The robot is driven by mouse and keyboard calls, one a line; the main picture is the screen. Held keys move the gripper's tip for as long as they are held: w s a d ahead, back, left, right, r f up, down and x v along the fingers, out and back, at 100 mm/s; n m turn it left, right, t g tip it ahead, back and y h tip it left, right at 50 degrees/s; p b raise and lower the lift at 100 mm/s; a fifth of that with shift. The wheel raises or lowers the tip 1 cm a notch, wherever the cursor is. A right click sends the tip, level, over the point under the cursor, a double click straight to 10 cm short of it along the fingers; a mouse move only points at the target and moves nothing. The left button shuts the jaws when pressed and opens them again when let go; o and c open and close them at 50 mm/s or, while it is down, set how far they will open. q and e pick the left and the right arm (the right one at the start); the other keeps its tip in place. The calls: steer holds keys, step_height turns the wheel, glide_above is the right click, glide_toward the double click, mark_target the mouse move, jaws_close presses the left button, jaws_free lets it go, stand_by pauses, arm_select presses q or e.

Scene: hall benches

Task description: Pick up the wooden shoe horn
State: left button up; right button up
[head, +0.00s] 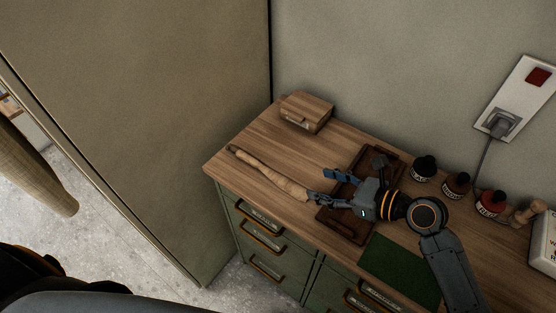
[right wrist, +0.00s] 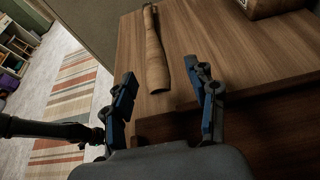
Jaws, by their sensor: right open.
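The wooden shoe horn (head: 272,173) is a long, pale brown piece lying flat on the wooden bench top, near its front left edge. It also shows in the right wrist view (right wrist: 154,52), running away from me with its wider end nearest. My right gripper (head: 325,187) is open and empty beside the shoe horn's wider right end. In the right wrist view my right gripper (right wrist: 165,100) has its two fingers spread, with the near end of the shoe horn just beyond the gap. My left gripper is not in view.
A dark brown tray (head: 341,228) lies under my right gripper. A small wooden box (head: 306,112) stands at the back. Dark bottles (head: 424,168) and a green mat (head: 398,268) are to the right. A tall cabinet panel (head: 150,110) borders the bench on the left.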

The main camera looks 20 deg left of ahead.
glide_toward(274, 174)
steer(key=shift+x, duration=0.85)
steer(key=x, duration=0.2)
steer(key=shift+w+a+f+p, duration=0.15)
steer(key=shift+w+a+p, duration=0.1)
steer(key=shift+a+p, duration=0.1)
steer(key=x, duration=0.3)
steer(key=shift+a, duration=0.25)
steer(key=shift+w+a+f, duration=0.1)
steer(key=shift+a+f, duration=0.05)
steer(key=c, duration=0.9)
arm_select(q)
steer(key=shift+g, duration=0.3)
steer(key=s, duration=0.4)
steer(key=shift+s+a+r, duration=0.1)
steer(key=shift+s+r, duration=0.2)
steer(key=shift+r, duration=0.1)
arm_select(e)
jaws_close()
